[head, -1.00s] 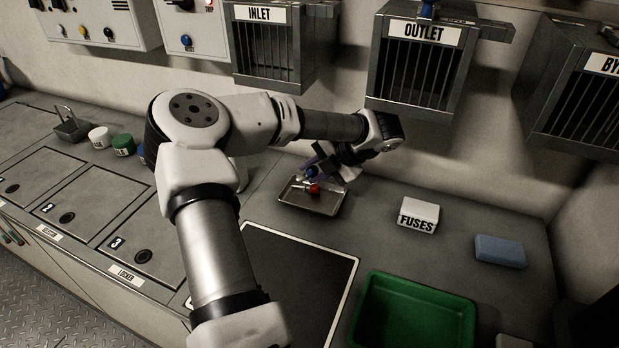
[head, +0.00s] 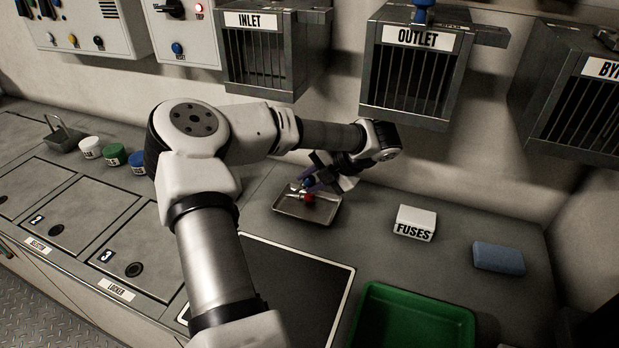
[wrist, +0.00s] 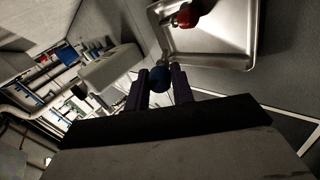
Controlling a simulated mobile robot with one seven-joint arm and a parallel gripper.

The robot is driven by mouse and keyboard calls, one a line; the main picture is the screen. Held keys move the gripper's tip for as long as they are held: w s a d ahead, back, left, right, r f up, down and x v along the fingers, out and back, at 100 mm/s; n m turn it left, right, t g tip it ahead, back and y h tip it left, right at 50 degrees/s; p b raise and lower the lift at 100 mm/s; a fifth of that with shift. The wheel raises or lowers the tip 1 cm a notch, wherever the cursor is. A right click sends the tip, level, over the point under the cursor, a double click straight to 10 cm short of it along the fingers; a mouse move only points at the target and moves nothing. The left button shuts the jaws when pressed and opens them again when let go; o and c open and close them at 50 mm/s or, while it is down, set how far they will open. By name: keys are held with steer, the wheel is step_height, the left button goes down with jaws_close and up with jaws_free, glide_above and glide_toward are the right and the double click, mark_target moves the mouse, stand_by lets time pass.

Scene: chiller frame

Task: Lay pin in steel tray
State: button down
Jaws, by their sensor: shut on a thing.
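My gripper (head: 318,178) is shut on a blue-knobbed pin, whose round blue knob (head: 309,183) shows in the head view. A red-knobbed piece (head: 309,197) with a pale metal part lies in the tray. It also shows in the wrist view (wrist: 187,16), inside the tray (wrist: 225,62).
A white FUSES box (head: 415,222) and a blue block (head: 498,258) stand right of the tray. A green bin (head: 372,292) is in front. A dark mat (head: 290,275) lies before the tray. INLET (head: 262,60) and OUTLET (head: 412,80) cages hang behind.

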steer(key=shift+a+f, duration=0.1)
steer(key=shift+f, duration=0.85)
steer(key=shift+f+b, duration=0.6)
steer(key=shift+s+a+f+b, duration=0.1)
steer(key=shift+a+f+b, duration=0.05)
steer(key=shift+f+b, duration=0.8)
steer(key=c, duration=1.1)
jaws_free()
steer(key=shift+c, duration=0.2)
